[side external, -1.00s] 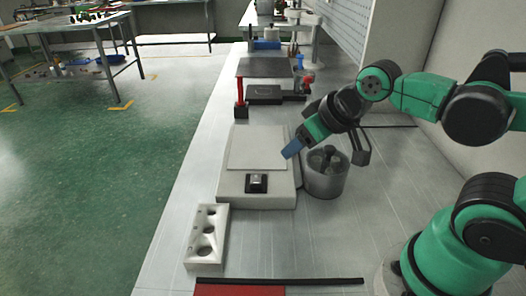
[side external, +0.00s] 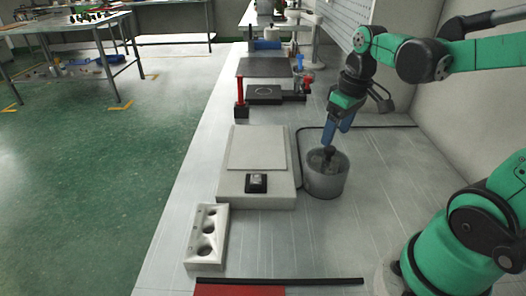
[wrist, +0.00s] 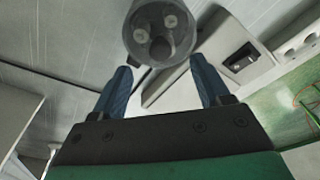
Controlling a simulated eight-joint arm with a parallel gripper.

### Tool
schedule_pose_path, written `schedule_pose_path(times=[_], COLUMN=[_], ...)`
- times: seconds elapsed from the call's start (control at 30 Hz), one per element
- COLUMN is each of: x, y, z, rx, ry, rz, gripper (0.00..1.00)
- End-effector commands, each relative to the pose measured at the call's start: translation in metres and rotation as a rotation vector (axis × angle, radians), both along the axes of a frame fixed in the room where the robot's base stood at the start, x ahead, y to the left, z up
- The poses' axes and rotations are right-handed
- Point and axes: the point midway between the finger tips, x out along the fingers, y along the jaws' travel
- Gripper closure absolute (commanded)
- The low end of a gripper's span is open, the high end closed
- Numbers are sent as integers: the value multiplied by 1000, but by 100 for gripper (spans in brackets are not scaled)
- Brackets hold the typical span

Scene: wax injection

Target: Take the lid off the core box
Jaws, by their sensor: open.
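The core box appears to be the grey round metal pot (side external: 325,182) right of the white slab-like device in the side external view. Its lid seems to be the sunken top with a dark upright knob (side external: 329,153). The wrist view looks at the pot (wrist: 134,42) end-on, with two pale round screw-like spots and a dark knob inside its rim. My gripper (side external: 337,139) is directly above the pot, pointing down, with its blue fingers close to the knob. In the wrist view my gripper (wrist: 161,63) is open, with nothing between its fingers.
The white device (side external: 258,155) with a small black-framed part stands left of the pot. A white block with round holes (side external: 207,236) lies nearer the front. A black press-like stand (side external: 265,94) is behind. The bench right of the pot is clear.

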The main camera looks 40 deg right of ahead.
Motion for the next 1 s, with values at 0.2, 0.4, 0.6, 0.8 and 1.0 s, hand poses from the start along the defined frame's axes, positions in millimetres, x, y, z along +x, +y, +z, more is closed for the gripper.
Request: schedule_pose_path(times=[0.2,0.4,0.6,0.8,1.0], x=[3,7,8,8,8], y=[0,0,0,1,1], z=[-21,-42,-52,-53,-53], rx=[0,0,0,0,0], ry=[1,0,-1,-1,-1], rz=[1,1,0,0,0], gripper=[31,31,31,31,68])
